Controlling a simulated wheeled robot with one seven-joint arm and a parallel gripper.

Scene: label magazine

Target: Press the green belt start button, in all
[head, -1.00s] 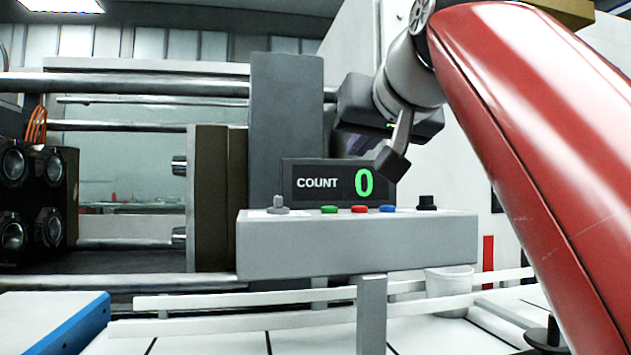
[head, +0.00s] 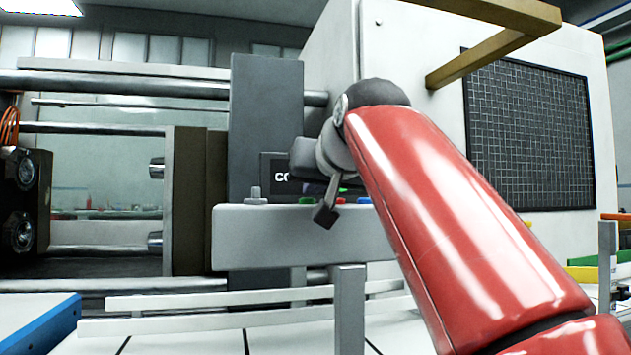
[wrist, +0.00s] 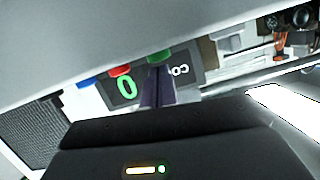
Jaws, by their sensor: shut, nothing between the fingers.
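The green button (head: 307,200) sits on top of the grey control box (head: 245,235), left of the red button (head: 340,200) and blue button (head: 364,200). In the wrist view the green button (wrist: 159,56) lies right at the tips of my gripper (wrist: 157,72). The dark purple fingers are shut with nothing between them. In the head view my gripper (head: 316,188) is just above the box and mostly hidden by my wrist parts. I cannot tell whether the tips touch the button. The count display (wrist: 126,87) shows a green 0.
A grey knob (head: 254,194) stands on the box to the left of the buttons. White rails (head: 180,307) run in front, below the box. A grey post (head: 350,300) stands under it. A large white cabinet (head: 410,60) with a dark mesh panel is behind my arm.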

